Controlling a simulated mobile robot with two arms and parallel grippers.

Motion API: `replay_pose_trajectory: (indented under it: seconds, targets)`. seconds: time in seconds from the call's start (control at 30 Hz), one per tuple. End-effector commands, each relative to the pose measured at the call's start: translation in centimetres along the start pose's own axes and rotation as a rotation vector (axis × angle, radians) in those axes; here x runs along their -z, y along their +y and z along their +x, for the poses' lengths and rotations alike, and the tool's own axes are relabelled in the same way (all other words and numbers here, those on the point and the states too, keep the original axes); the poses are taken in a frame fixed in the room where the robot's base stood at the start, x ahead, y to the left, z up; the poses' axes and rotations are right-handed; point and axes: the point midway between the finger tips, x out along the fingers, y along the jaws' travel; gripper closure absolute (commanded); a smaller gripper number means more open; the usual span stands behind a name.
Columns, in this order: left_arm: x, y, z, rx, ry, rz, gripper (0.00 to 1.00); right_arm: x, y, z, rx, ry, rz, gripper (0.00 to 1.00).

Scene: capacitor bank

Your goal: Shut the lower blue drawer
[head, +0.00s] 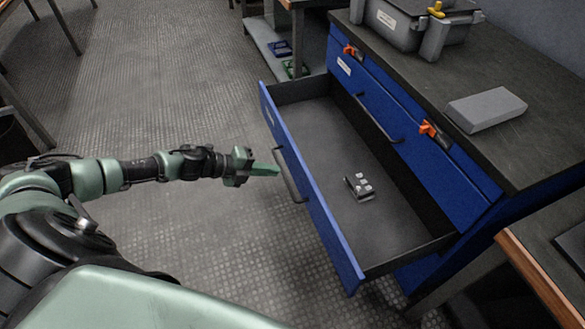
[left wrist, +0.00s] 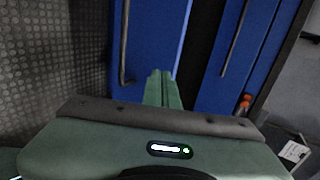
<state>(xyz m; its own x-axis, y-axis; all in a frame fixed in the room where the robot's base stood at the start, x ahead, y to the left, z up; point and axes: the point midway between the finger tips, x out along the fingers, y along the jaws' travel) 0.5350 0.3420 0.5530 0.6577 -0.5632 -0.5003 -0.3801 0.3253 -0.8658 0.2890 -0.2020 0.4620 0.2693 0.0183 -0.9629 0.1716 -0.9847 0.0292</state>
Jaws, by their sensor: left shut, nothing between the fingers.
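The lower blue drawer (head: 310,195) is pulled well out of the blue cabinet in the head view. Its inside is grey, and a small dark item with white parts (head: 361,186) lies in it. A dark bar handle (head: 289,175) is on its front, and the handle also shows in the left wrist view (left wrist: 125,45). My left gripper (head: 278,170) is shut and empty, with its green fingertips close to the handle and drawer front. I cannot tell whether they touch. In the left wrist view the fingers (left wrist: 161,88) point at the blue front. My right gripper is not in view.
The upper blue drawer (head: 385,110) is shut, with a dark handle and orange clips (head: 428,129). A grey block (head: 486,108) and a grey case (head: 415,25) sit on the cabinet top. A wooden-edged table (head: 540,275) stands at lower right.

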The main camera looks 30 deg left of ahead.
Motion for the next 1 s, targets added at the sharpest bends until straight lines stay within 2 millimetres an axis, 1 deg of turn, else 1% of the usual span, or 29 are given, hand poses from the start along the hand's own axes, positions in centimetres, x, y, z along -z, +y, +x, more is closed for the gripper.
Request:
replay_pose_trajectory:
  seconds: [0.03,0.13,0.2,0.4,0.57,1.0]
  targets:
    - [0.0,-0.2,1.4,0.006,0.001,0.001,1.0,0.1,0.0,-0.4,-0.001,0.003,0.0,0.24]
    - [0.0,-0.1,3.4,0.004,0.0,0.0,1.0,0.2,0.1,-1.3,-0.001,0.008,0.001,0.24]
    - [-0.1,-0.9,4.2,0.004,-0.001,0.003,1.0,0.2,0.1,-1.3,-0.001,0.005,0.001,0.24]
    - [0.0,-1.8,6.0,0.002,-0.001,0.0,1.0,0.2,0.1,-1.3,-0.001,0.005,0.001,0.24]
    - [0.0,-2.0,6.4,0.001,-0.002,-0.001,1.0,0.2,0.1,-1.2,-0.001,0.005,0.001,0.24]
    - [0.0,-2.1,6.4,0.001,-0.001,-0.001,1.0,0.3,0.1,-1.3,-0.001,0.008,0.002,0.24]
